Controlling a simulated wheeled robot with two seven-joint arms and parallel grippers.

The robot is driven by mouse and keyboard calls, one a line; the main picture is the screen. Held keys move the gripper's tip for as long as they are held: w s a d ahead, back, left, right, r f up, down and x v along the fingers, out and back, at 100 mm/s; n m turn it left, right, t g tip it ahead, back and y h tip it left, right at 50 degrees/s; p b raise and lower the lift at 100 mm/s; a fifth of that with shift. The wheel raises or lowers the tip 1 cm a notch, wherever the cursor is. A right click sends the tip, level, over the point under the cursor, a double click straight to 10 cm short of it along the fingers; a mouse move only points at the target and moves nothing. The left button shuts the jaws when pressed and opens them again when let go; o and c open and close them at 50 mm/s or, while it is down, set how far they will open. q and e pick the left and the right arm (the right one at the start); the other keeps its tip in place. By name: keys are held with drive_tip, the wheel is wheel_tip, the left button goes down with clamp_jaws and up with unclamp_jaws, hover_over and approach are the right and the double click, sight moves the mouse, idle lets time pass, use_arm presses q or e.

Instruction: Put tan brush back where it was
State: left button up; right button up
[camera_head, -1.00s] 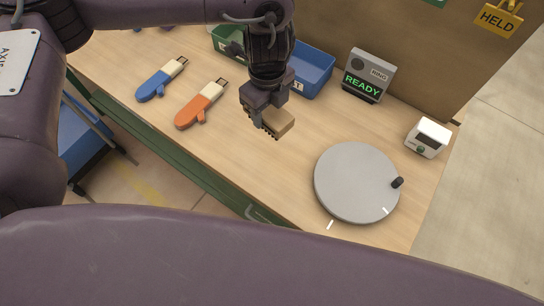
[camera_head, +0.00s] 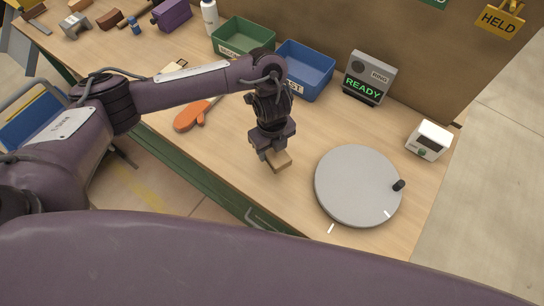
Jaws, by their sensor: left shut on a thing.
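My left gripper (camera_head: 270,153) comes in from the left over the workbench and points down. It is shut on a small tan block-like thing (camera_head: 280,161), which looks like the tan brush. The brush is at or just above the bare bench top, left of the grey round turntable (camera_head: 355,186); I cannot tell whether it touches the wood. The fingers hide part of it. My right gripper is not in view.
A green bin (camera_head: 243,38) and a blue bin (camera_head: 305,69) stand at the back. A grey READY box (camera_head: 369,79) and a small white device (camera_head: 429,139) are to the right. Bench between is clear.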

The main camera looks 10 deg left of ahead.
sight(272, 157)
use_arm(q)
wheel_tip(272, 157, down, 4)
drive_tip(key=shift+d+f+b, duration=0.1)
drive_tip(key=shift+f+b, duration=0.05)
drive_tip(key=shift+b, duration=0.7)
drive_tip(key=shift+f, duration=0.2)
drive_tip(key=shift+f, duration=0.1)
drive_tip(key=o, duration=1)
drive_tip(key=shift+o, duration=0.2)
